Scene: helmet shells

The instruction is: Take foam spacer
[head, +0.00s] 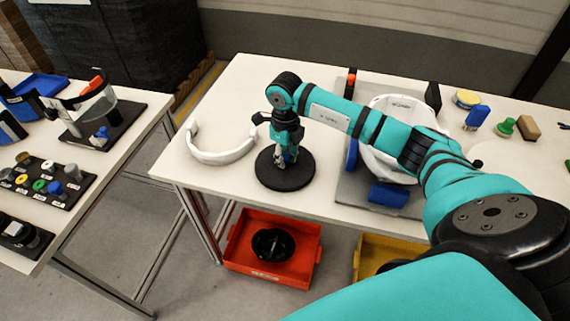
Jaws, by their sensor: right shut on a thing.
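My right gripper (288,156) points down over a round black disc (285,180) on the white table. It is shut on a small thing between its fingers. The fingers mostly hide that thing, and I cannot tell whether it is the foam spacer. No foam spacer can be made out for certain elsewhere. My left gripper is not in view.
A white curved band (222,155) lies left of the disc. A white helmet shell (400,120) sits in a fixture behind my right arm. A red bin (240,255) stands below. The left table holds a black parts tray (45,190) and a visor stand (125,125).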

